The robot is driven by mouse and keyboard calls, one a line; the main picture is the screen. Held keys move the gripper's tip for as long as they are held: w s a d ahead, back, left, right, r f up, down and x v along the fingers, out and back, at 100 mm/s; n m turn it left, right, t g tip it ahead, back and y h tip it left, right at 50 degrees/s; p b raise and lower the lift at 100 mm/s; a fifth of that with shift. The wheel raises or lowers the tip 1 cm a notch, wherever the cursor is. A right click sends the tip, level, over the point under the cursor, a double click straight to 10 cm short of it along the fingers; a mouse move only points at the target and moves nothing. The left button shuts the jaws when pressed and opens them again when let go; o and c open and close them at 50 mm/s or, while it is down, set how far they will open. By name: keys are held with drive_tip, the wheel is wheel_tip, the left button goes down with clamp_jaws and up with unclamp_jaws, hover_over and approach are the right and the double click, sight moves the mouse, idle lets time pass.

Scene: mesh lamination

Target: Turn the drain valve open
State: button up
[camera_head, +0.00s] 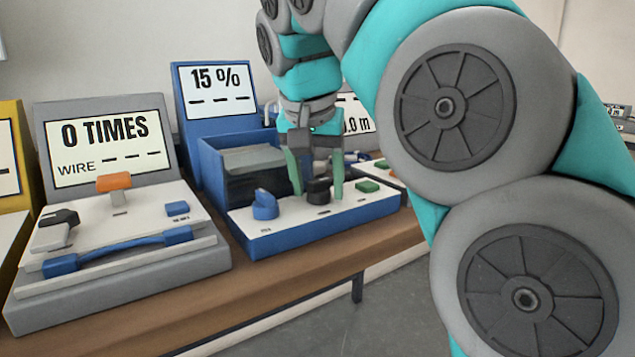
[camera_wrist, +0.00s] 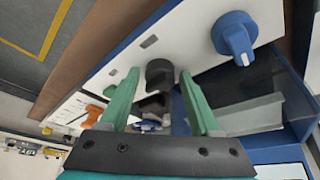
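A blue and white station (camera_head: 290,235) on the bench carries a blue knob (camera_head: 265,205), a black knob (camera_head: 318,191) and a green button (camera_head: 367,186). No readable label shows which control is the drain valve. My gripper (camera_head: 317,190) points down at the black knob, with its green fingers apart on either side. In the wrist view my gripper (camera_wrist: 159,75) has the black knob (camera_wrist: 160,72) between its fingertips, with narrow gaps at the sides. The blue knob (camera_wrist: 235,38) is outside the fingers, upper right. I cannot tell whether the fingertips reach the knob's height.
The station's display (camera_head: 217,90) reads 15 %. A dark bin with a grey flap (camera_head: 253,160) sits behind the blue knob, close to my gripper. A grey station (camera_head: 120,255) with an orange-topped lever (camera_head: 114,182) stands left; its screen reads 0 TIMES. Another station is partly hidden right.

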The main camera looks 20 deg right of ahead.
clamp_jaws()
drive_tip(key=shift+r+n+p, duration=0.1)
drive_tip(key=shift+n+p, duration=0.25)
drive_tip(key=shift+n, duration=0.05)
idle(0.4)
drive_tip(key=shift+o, duration=1.3)
unclamp_jaws()
drive_tip(key=p+v, duration=0.3)
drive_tip(key=v, duration=0.4)
drive_tip(key=shift+s+r, duration=0.2)
drive_tip(key=shift+r, duration=0.05)
